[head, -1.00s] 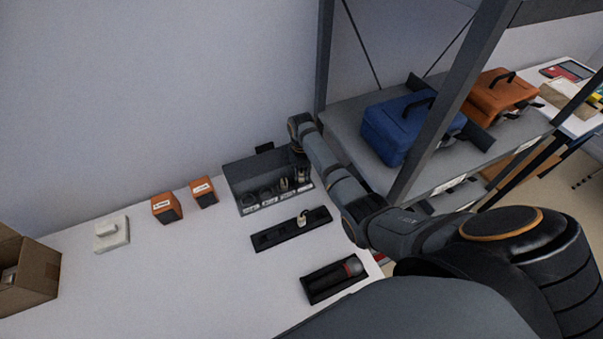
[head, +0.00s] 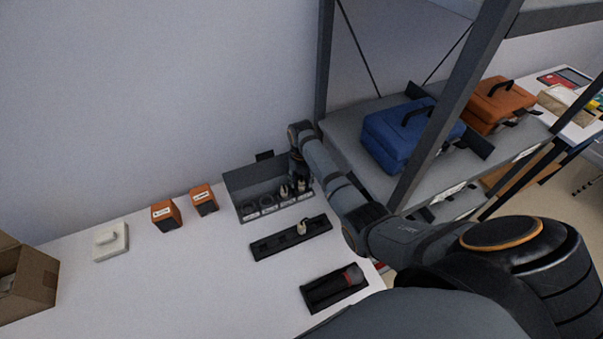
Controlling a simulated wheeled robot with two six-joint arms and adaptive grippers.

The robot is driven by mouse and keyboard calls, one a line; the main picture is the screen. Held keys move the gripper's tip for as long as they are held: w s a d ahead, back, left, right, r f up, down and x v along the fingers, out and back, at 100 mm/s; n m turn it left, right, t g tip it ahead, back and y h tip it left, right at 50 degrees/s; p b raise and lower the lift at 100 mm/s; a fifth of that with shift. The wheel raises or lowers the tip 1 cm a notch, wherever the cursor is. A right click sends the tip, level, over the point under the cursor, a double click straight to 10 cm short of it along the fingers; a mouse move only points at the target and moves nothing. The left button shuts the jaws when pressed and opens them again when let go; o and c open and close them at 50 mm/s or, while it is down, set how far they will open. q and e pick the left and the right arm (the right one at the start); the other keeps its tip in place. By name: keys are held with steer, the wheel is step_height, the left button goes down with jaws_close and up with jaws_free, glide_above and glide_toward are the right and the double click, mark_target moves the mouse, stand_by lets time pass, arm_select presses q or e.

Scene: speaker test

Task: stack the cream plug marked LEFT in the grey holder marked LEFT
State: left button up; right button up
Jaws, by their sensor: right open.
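The grey holder (head: 250,179) stands at the back of the white table, with a row of round slots and small labels along its front. The labels are too small to read. Two cream plugs show in its right-hand slots, and I cannot tell which is marked LEFT. My right gripper (head: 294,188) is open and low over these slots, its dark fingers close to the plugs; contact cannot be made out. Another cream plug (head: 302,227) stands in the black tray (head: 264,246) in front of the holder. My left gripper is not in view.
Two orange boxes (head: 166,215) and a white block (head: 110,240) stand left of the holder. A dark tray with a red-ended cylinder (head: 335,288) lies in front. A cardboard box (head: 35,285) is far left. A shelf post (head: 455,110) and blue case (head: 395,140) are close right.

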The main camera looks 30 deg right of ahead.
mark_target(302, 181)
step_height(302, 181, up, 12)
steer(key=shift+b, duration=0.3)
steer(key=shift+f, duration=0.15)
